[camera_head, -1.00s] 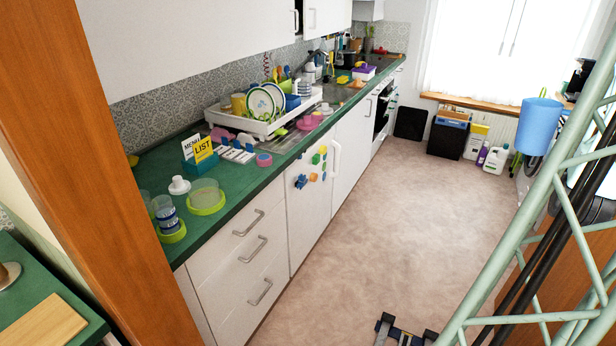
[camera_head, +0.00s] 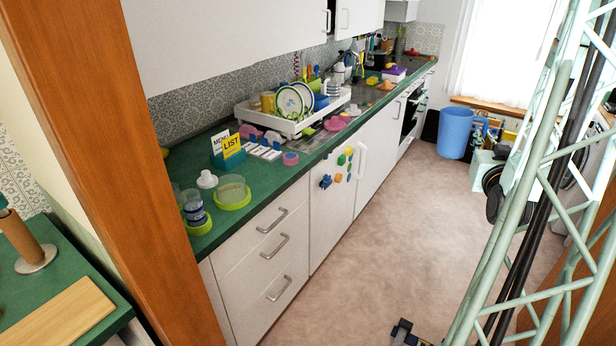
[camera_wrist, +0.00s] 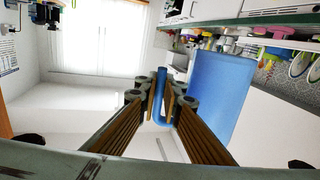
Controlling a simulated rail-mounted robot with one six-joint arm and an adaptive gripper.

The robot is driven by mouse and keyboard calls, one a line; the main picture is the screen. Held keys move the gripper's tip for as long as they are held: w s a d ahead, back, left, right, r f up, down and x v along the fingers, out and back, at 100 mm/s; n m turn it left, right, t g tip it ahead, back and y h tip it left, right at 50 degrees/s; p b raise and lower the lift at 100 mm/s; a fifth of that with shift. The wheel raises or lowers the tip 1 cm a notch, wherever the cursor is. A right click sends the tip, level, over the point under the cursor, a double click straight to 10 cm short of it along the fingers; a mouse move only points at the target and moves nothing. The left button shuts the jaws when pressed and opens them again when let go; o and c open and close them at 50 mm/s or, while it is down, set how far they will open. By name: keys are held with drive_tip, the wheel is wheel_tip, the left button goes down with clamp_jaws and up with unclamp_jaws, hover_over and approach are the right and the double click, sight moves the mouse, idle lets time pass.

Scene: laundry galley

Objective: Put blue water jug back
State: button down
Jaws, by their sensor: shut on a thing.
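The blue water jug (camera_head: 455,133) hangs in the air over the floor of the galley, right of the counter in the head view. My gripper (camera_head: 479,138) is at the jug's right side there, partly hidden by my own frame. In the wrist view my gripper (camera_wrist: 162,107) has its fingers closed around the blue handle, and the jug's body (camera_wrist: 215,97) is to the right of the fingers. The jug looks roughly upright in the head view. I cannot see into it.
The green counter (camera_head: 262,178) runs along the left. It holds a white dish rack (camera_head: 290,122), a menu stand (camera_head: 228,153), a clear container (camera_head: 231,190) on a lime base and a jar (camera_head: 194,209). An orange wooden post (camera_head: 95,150) stands at the left. The middle floor (camera_head: 385,225) is clear.

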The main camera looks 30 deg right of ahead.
drive_tip(key=w+a+f+n+t+y, duration=0.3)
drive_tip(key=w+a, duration=0.7)
drive_tip(key=w, duration=0.2)
drive_tip(key=w+a+f+n+t+y, duration=0.2)
drive_tip(key=w+a+f+y, duration=0.2)
drive_tip(key=w+a, duration=0.65)
drive_tip(key=w+a+f+n+y, duration=0.1)
drive_tip(key=w+a, duration=0.3)
drive_tip(key=a, duration=0.5)
drive_tip(key=w+a+f+n+t+y+p, duration=0.1)
drive_tip(key=w+a+y, duration=0.3)
drive_tip(key=a, duration=0.5)
drive_tip(key=w+a+f+n+y, duration=0.2)
drive_tip(key=w+a+f, duration=0.1)
drive_tip(key=a, duration=0.6)
drive_tip(key=shift+w+a+f+n+t+p, duration=0.2)
drive_tip(key=shift+w+f+n+t+p, duration=0.15)
drive_tip(key=shift+w, duration=0.4)
drive_tip(key=shift+w+d, duration=0.1)
drive_tip(key=shift+w, duration=0.1)
